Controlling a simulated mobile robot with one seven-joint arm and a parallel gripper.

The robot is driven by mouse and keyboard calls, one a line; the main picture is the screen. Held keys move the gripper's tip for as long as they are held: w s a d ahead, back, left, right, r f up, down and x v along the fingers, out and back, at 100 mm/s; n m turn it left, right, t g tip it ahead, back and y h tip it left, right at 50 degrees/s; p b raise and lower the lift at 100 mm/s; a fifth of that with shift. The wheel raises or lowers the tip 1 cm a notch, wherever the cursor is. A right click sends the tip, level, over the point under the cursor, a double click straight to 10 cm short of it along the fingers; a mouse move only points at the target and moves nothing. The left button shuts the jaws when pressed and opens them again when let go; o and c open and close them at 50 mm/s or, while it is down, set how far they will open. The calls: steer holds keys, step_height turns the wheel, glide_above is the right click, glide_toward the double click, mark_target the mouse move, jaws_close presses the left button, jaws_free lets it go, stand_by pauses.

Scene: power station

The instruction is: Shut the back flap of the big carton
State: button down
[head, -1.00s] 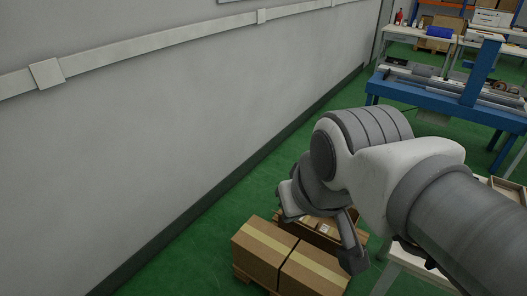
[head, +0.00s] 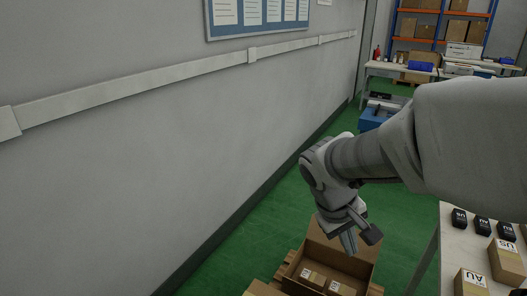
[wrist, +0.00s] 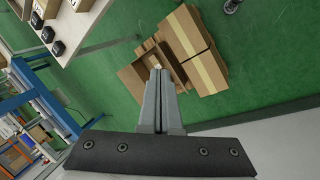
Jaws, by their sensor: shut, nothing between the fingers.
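The big carton (head: 290,283) stands open at the bottom of the head view, with small labelled boxes (head: 313,279) inside. Its back flap (head: 325,243) stands raised at the far side, partly hidden by my gripper. My gripper (head: 350,248) is shut and empty, pointing down in front of the raised flap in the head view; I cannot tell whether it touches. In the wrist view the shut fingers (wrist: 159,78) overlap the open carton (wrist: 135,81), covering part of it.
Closed taped cartons (wrist: 195,48) sit beside the open one. A table (head: 447,238) with small boxes (head: 507,262) and black items stands at the right. The wall (head: 150,150) runs along the left. Green floor (head: 238,257) is free between wall and carton.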

steer(key=w+d+f+n+t+h+b, duration=0.15)
steer(key=w+f+n+h+b, duration=0.35)
steer(key=f, duration=0.6)
steer(key=w+d+f+n+h, duration=0.1)
steer(key=w+d+f+n, duration=0.15)
steer(key=w+f, duration=0.55)
steer(key=w+d+f+n+t+h+b, duration=0.1)
steer(key=w+f+n+h+b, duration=0.25)
steer(key=f, duration=0.95)
steer(key=a+f+n+t+y+b, duration=0.1)
steer(key=f+n+t, duration=0.2)
steer(key=f, duration=0.6)
steer(key=a+f+n+t+y+b, duration=0.1)
steer(key=f+n+t+y, duration=0.1)
steer(key=f+n, duration=0.5)
steer(key=w+a+f+n+t+y+b, duration=0.1)
steer(key=f+n+t, duration=0.3)
steer(key=f, duration=0.9)
steer(key=shift+a+f+n+y+b, duration=0.1)
steer(key=shift+f+n+y+b, duration=0.1)
steer(key=shift+n+y+b, duration=0.45)
steer(key=shift+w+f, duration=0.15)
steer(key=shift+f, duration=0.05)
steer(key=b+x, duration=0.3)
steer(key=x, duration=0.5)
steer(key=shift+d, duration=0.2)
steer(key=shift+w+d, duration=0.35)
steer(key=shift+w, duration=0.2)
steer(key=shift+w+r, duration=0.1)
